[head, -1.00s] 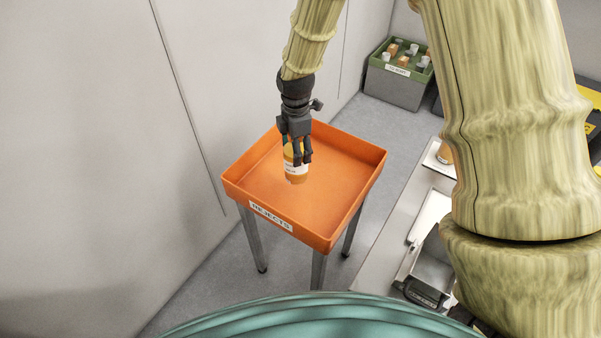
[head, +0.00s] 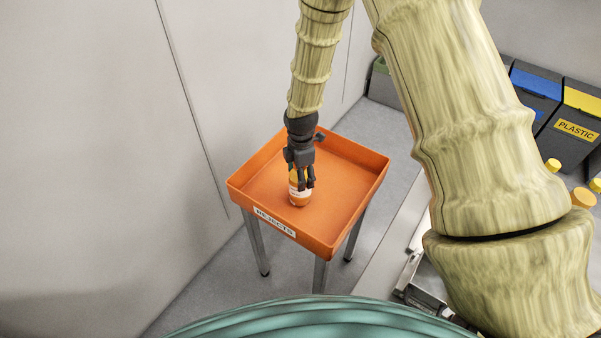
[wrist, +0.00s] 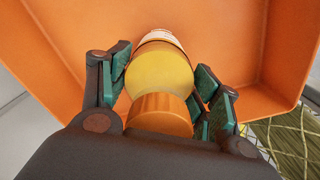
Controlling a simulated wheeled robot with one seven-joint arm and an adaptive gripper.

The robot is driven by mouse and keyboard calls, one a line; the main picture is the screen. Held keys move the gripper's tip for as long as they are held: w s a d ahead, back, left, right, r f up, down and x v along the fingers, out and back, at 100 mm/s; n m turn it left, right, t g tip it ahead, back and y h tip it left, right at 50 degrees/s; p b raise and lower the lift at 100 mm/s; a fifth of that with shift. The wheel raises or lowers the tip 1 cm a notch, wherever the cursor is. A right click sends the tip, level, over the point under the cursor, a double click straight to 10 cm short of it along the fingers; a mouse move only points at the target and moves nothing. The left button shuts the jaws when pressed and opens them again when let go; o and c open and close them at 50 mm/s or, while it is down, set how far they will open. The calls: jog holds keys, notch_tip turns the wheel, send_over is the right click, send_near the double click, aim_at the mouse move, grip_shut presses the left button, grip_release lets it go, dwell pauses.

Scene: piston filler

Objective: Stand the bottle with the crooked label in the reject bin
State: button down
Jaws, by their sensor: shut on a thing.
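The bottle (head: 299,194), with an orange body, a white label and an orange cap, is in my gripper (head: 300,180) inside the orange reject bin (head: 345,205). It looks upright, low over or on the bin floor; I cannot tell whether its base touches. In the wrist view the bottle (wrist: 158,82) sits between the two fingers of my gripper (wrist: 160,90), with its cap nearest the camera. The fingers are shut on it. The label is mostly hidden, so its tilt cannot be judged. The bin's front wall carries a REJECTS sign.
The bin stands on metal legs beside a pale wall (head: 90,150). Its floor around the bottle is bare. At the right are waste bins with a blue lid (head: 535,83) and a yellow PLASTIC lid (head: 583,103), and several capped bottles (head: 583,197) beside my arm.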

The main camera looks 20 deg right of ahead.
dwell(0.3)
jog(key=shift+c, duration=1.8)
grip_release()
jog(key=shift+f, duration=0.1)
jog(key=shift+r+b, duration=1.6)
jog(key=shift+r, duration=4.6)
